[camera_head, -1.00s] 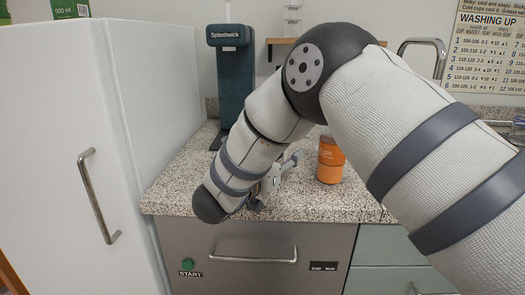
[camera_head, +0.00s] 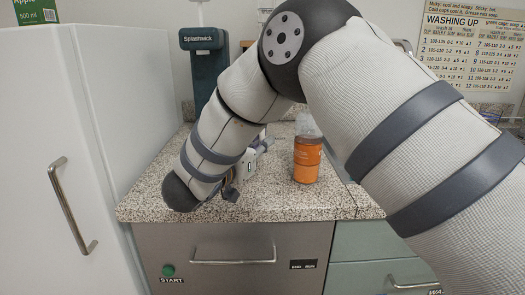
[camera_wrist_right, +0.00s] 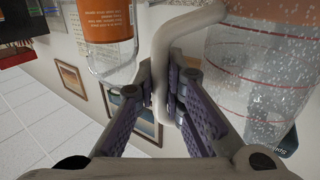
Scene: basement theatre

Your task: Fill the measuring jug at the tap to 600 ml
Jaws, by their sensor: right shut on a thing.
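The measuring jug (camera_wrist_right: 255,75) is clear with faint marks on its wall and fills the right of the right wrist view. Its pale curved handle (camera_wrist_right: 180,30) passes between the fingers of my right gripper (camera_wrist_right: 163,90), which is shut on it. In the head view my right gripper (camera_head: 248,162) is low over the counter, left of an orange jar, mostly covered by my arm. The jug is mostly hidden there, and I cannot tell its water level. Only a sliver of the tap (camera_head: 404,46) shows behind my upper arm. My left gripper is out of view.
The orange jar (camera_head: 307,162) stands on the speckled counter (camera_head: 285,203), with something clear behind its top. A dark Splashwick dispenser (camera_head: 209,75) stands at the back left. A tall white cabinet (camera_head: 100,130) closes off the left side.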

